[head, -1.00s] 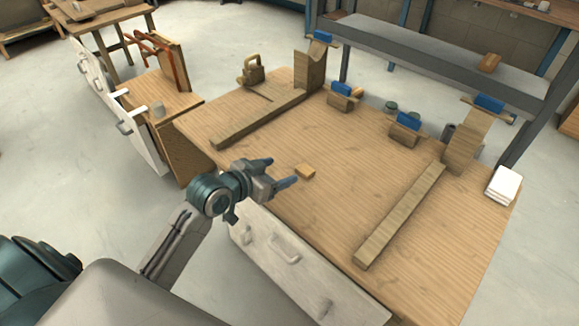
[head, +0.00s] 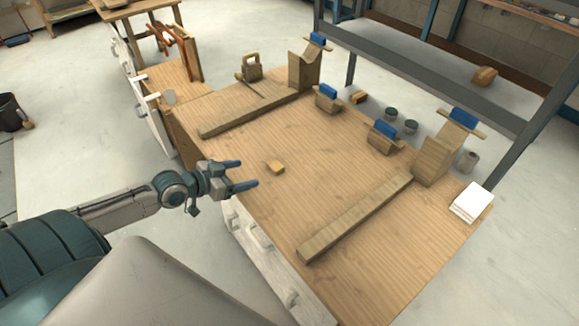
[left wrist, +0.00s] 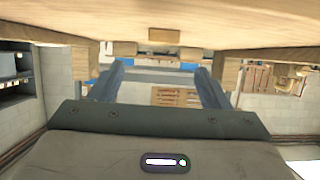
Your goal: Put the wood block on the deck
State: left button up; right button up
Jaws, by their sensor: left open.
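A small light wood block (head: 275,167) lies on the wooden tabletop (head: 240,135), near its left front edge. My left gripper (head: 246,174) is open and empty, just left of the block and apart from it, fingers pointing toward it. In the left wrist view the gripper (left wrist: 158,86) has its fingers spread, with what looks like the block (left wrist: 163,36) beyond them, between the finger lines. Which surface is the deck I cannot tell for sure. My right gripper is not in view.
Two long wood beams (head: 357,218) (head: 252,112) lie on the tabletop with bare wood between them. Blue-topped blocks (head: 383,136) stand along the far side. A grey shelf (head: 440,75) behind carries a brown block (head: 484,76). White pads (head: 471,203) lie at the right corner.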

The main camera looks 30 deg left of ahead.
aim_at(272, 166)
pick_arm(q)
jog(key=shift+w+f, duration=0.2)
jog(key=b+x, duration=0.1)
jog(key=x, duration=0.3)
jog(key=shift+w+b, duration=0.15)
jog(key=shift+b, duration=0.25)
jog(key=shift+w+d+f, duration=0.1)
jog(key=shift+w+d, duration=0.05)
jog(key=shift+w, duration=0.15)
jog(key=shift+w+d+f, duration=0.1)
jog(key=shift+w+f, duration=0.05)
jog(key=shift+w, duration=0.35)
jog(key=x, duration=0.4)
jog(key=shift+f, duration=0.1)
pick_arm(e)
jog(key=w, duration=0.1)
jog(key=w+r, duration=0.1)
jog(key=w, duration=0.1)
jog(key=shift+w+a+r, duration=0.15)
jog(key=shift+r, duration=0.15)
pick_arm(q)
jog(key=shift+c, duration=0.4)
jog(key=c, duration=1)
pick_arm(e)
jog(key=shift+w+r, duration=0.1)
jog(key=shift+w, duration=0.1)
